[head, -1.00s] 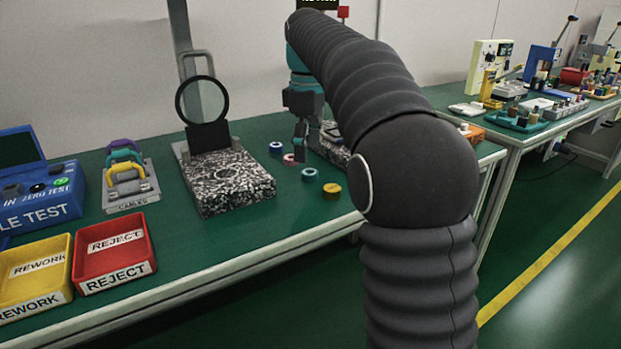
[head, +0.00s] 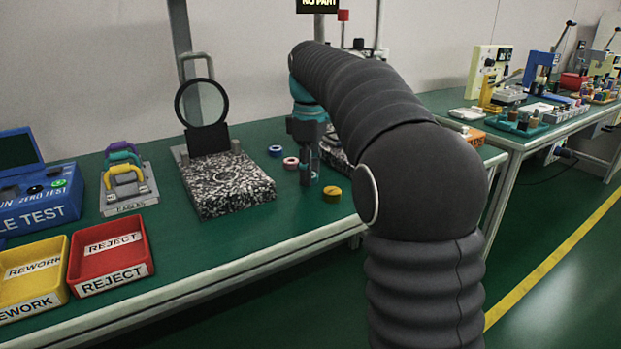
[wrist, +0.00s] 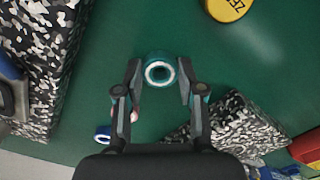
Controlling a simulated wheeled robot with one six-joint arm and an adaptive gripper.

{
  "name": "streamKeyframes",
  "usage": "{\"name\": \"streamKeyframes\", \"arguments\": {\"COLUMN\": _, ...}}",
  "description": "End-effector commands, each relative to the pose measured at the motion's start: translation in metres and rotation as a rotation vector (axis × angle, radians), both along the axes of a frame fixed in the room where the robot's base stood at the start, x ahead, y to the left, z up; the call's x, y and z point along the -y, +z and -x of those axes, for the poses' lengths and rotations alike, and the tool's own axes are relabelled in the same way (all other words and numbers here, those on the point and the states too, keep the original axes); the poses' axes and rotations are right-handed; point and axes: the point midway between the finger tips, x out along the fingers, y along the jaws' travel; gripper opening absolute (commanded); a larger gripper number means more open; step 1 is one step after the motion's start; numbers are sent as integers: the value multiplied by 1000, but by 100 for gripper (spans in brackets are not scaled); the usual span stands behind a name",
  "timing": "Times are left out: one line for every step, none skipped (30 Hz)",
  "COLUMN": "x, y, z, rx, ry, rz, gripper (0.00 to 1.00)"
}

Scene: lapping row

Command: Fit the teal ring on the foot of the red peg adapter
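The teal ring (wrist: 146,73) lies on the green bench top, its pale inner hole facing up in the wrist view. My gripper (wrist: 159,75) is open with one finger on each side of the ring and a small gap showing on both sides. In the head view my gripper (head: 309,180) is low over the bench and hides the ring. I cannot pick out the red peg adapter for certain; a red part (wrist: 306,146) shows at the right edge of the wrist view.
A yellow disc (head: 332,195) stands just right of my gripper. A pink-red ring (head: 290,162) and a blue ring (head: 275,150) lie behind it. A speckled stone block (head: 228,190) with a round glass stands to the left. A red reject tray (head: 112,262) is farther left.

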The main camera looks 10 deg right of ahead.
Motion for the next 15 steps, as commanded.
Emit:
{"name": "streamKeyframes", "arguments": {"x": 0, "y": 0, "z": 0, "rx": 0, "ry": 0, "rz": 0, "gripper": 9}}
{"name": "streamKeyframes", "arguments": {"x": 0, "y": 0, "z": 0, "rx": 0, "ry": 0, "rz": 0, "gripper": 9}}
{"name": "streamKeyframes", "arguments": {"x": 0, "y": 0, "z": 0, "rx": 0, "ry": 0, "rz": 0, "gripper": 9}}
{"name": "streamKeyframes", "arguments": {"x": 0, "y": 0, "z": 0, "rx": 0, "ry": 0, "rz": 0, "gripper": 9}}
{"name": "streamKeyframes", "arguments": {"x": 0, "y": 0, "z": 0, "rx": 0, "ry": 0, "rz": 0, "gripper": 9}}
{"name": "streamKeyframes", "arguments": {"x": 0, "y": 0, "z": 0, "rx": 0, "ry": 0, "rz": 0, "gripper": 9}}
{"name": "streamKeyframes", "arguments": {"x": 0, "y": 0, "z": 0, "rx": 0, "ry": 0, "rz": 0, "gripper": 9}}
{"name": "streamKeyframes", "arguments": {"x": 0, "y": 1, "z": 0, "rx": 0, "ry": 0, "rz": 0, "gripper": 9}}
{"name": "streamKeyframes", "arguments": {"x": 0, "y": 2, "z": 0, "rx": 0, "ry": 0, "rz": 0, "gripper": 9}}
{"name": "streamKeyframes", "arguments": {"x": 0, "y": 3, "z": 0, "rx": 1, "ry": 0, "rz": 1, "gripper": 9}}
{"name": "streamKeyframes", "arguments": {"x": 0, "y": 4, "z": 0, "rx": 1, "ry": 0, "rz": 0, "gripper": 9}}
{"name": "streamKeyframes", "arguments": {"x": 0, "y": 6, "z": 0, "rx": 1, "ry": 0, "rz": 0, "gripper": 9}}
{"name": "streamKeyframes", "arguments": {"x": 0, "y": 8, "z": -1, "rx": 1, "ry": 0, "rz": 0, "gripper": 9}}
{"name": "streamKeyframes", "arguments": {"x": 0, "y": 11, "z": 0, "rx": 1, "ry": 0, "rz": 0, "gripper": 9}}
{"name": "streamKeyframes", "arguments": {"x": 0, "y": 15, "z": 0, "rx": 1, "ry": 0, "rz": 0, "gripper": 9}}
